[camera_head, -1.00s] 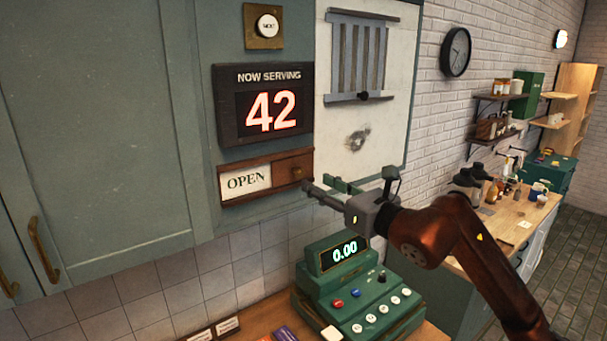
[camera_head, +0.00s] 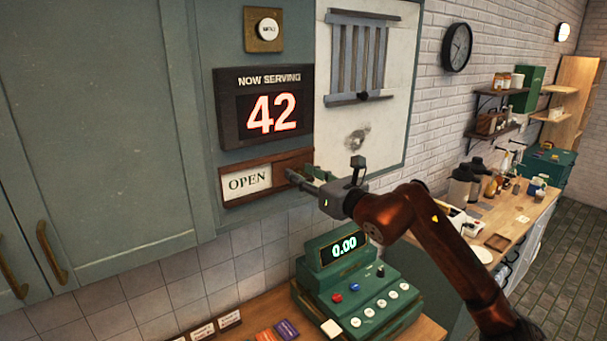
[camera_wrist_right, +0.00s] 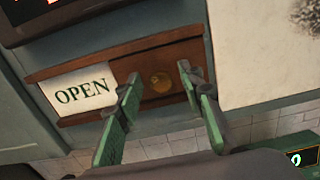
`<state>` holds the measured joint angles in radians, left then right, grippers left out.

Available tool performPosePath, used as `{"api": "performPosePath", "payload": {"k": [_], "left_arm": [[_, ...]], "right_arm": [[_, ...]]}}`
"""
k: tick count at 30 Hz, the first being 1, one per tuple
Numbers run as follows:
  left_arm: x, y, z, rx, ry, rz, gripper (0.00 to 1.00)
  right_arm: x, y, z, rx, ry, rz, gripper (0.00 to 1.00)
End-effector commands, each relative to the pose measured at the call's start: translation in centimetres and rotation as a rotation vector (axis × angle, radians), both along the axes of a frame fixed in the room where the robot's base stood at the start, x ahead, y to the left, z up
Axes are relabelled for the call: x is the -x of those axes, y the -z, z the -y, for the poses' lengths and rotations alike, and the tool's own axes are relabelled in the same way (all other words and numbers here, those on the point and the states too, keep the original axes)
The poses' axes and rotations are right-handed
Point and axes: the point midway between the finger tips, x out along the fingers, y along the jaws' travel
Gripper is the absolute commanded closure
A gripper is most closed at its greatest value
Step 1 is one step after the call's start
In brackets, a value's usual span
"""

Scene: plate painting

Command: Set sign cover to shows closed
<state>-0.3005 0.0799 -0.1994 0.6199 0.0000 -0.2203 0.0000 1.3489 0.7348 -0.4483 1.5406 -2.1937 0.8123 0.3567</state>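The sign (camera_head: 247,181) on the green cabinet panel reads OPEN on a white panel at its left. A brown wooden sliding cover (camera_wrist_right: 147,67) fills the right part of the sign frame and has a round brass knob (camera_wrist_right: 161,82). My right gripper (camera_head: 299,175) is at the right end of the sign, in front of the cover. In the right wrist view its green fingers (camera_wrist_right: 159,79) are spread apart with the knob between them; I cannot tell whether they touch it. In the head view the gripper hides the knob. My left gripper is not in view.
The NOW SERVING display (camera_head: 264,106) showing 42 is above the sign. A green register (camera_head: 355,287) stands on the counter below the gripper.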

Motion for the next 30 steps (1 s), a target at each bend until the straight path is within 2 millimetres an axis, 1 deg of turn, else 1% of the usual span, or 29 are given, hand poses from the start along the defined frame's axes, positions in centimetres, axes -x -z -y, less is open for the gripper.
{"api": "performPosePath", "payload": {"k": [1,2,14,26,30], "left_arm": [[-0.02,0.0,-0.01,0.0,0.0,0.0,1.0],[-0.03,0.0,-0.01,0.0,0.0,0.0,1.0],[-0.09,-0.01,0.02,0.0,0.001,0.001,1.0],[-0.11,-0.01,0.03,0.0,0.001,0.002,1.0],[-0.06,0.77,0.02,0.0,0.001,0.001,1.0]], "right_arm": [[0.0,0.01,0.01,0.0,0.0,0.0,0.7],[0.01,0.01,0.02,0.0,0.0,0.0,0.72],[0.01,0.01,0.03,0.0,0.0,0.0,0.99],[0.03,0.01,0.03,0.0,0.0,0.0,1.0],[0.48,0.15,-0.64,0.002,-0.003,0.001,1.0]]}}
